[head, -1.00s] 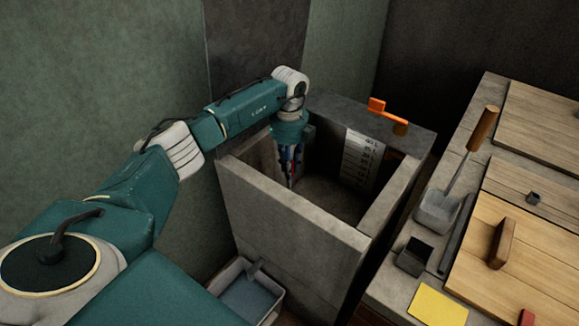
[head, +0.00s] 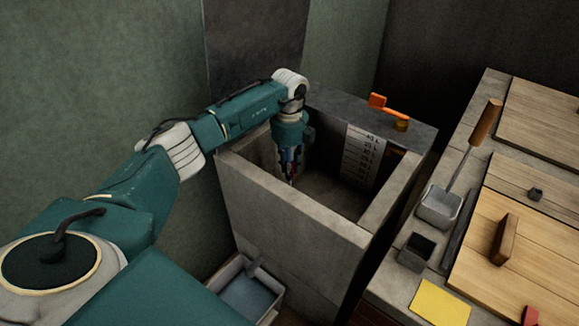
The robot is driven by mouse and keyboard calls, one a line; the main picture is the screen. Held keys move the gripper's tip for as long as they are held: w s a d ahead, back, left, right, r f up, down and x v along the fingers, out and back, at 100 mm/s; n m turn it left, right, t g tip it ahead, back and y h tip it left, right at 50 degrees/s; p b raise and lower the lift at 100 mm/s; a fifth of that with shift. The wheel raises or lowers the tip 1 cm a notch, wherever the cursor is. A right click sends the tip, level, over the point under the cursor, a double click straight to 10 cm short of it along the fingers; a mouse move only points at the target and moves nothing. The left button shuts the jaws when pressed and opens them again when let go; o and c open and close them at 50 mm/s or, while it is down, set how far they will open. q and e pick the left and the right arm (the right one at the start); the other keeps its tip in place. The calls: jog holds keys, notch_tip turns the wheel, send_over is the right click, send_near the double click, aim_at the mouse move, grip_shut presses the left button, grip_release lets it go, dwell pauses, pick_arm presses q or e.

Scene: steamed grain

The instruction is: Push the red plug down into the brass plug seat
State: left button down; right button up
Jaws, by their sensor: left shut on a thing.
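My left gripper (head: 290,177) reaches straight down inside a grey stone basin (head: 292,222), near its left inner wall. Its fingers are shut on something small. A little red shows at the fingertips, matching the red plug, but most of it is hidden by the fingers and the basin's front wall. The brass plug seat is not visible; the basin floor under the gripper is hidden. I cannot tell whether the plug touches the seat. My right gripper is not in view.
A white scale strip (head: 362,157) is on the basin's inner wall. An orange-handled tap (head: 378,101) sits on the back rim. A tub (head: 243,293) stands below in front. At right, a counter holds a scoop (head: 440,208), wooden lids (head: 535,240) and a yellow cloth (head: 439,303).

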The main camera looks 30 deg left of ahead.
pick_arm(q)
jog(key=c, duration=1.5)
grip_release()
jog(key=shift+r, duration=0.1)
notch_tip(320, 180, up, 12)
jog(key=shift+f, duration=0.1)
